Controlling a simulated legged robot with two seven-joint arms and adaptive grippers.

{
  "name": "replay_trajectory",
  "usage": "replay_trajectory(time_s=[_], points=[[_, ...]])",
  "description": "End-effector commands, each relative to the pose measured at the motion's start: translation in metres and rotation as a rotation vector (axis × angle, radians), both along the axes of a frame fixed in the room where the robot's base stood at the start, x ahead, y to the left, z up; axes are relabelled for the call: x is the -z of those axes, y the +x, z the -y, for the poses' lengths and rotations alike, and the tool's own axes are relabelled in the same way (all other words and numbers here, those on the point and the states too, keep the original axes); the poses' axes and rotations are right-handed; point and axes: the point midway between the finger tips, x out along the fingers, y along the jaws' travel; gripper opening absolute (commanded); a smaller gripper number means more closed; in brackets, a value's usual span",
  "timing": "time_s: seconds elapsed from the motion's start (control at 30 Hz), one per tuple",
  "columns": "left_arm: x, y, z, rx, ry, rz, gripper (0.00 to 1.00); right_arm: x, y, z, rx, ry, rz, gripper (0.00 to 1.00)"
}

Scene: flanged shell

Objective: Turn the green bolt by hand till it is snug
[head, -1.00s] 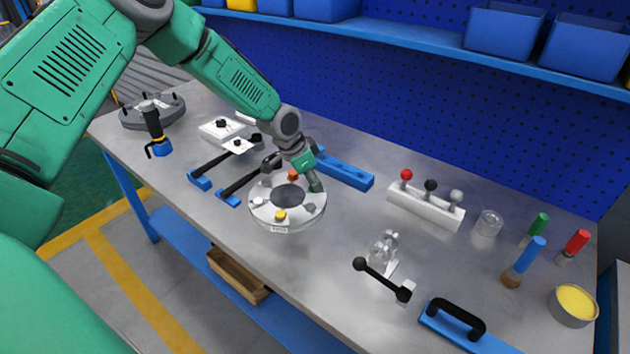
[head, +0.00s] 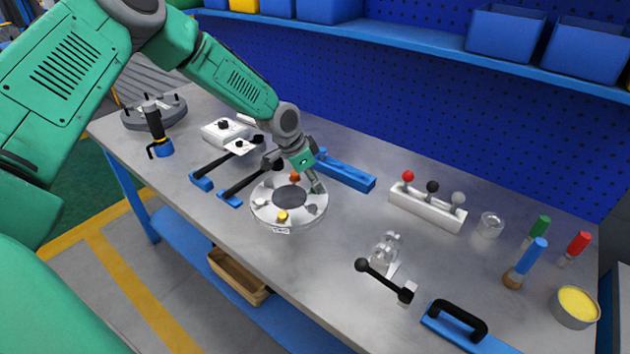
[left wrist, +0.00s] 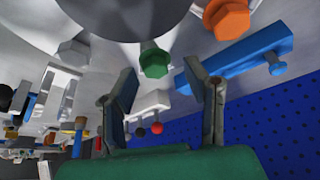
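The flanged shell (head: 262,212) is a round pale metal ring with a dark centre, lying on the bench. The green bolt (left wrist: 155,60) has a hex head and shows in the left wrist view at the shell's edge. My left gripper (left wrist: 159,74) is open, with one finger on each side of the green bolt's line and visible gaps to it. In the head view my left gripper (head: 298,174) is over the shell's far side, where I cannot make out the green bolt. An orange bolt (left wrist: 227,17) and a grey bolt (left wrist: 73,52) flank it. My right gripper is not in view.
A yellow bolt (head: 282,216) is on the shell's near side. A blue bar (head: 345,175) lies close behind the shell. Black-handled tools (head: 245,185) lie to its left. A white block with knobs (head: 428,208) stands right. Bare bench lies in front.

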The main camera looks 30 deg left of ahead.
Motion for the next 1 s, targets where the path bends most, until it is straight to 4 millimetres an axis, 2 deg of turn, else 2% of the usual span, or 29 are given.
replay_trajectory(time_s=[0.23, 0.37, 0.7, 0.87, 1.0], points=[[-0.005, -0.002, 0.0, 0.001, 0.0, -0.001, 0.41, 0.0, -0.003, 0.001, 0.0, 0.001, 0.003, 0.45], [-0.024, -0.008, -0.004, 0.001, 0.0, 0.001, 0.41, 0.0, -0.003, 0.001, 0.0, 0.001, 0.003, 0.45], [-0.087, -0.029, -0.023, 0.0, -0.002, 0.003, 0.41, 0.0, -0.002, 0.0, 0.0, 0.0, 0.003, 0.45], [-0.103, -0.035, -0.028, -0.001, -0.004, 0.001, 0.41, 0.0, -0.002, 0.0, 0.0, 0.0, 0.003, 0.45], [-0.108, -0.038, -0.029, -0.001, -0.003, -0.002, 0.41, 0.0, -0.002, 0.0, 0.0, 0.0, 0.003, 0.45]])
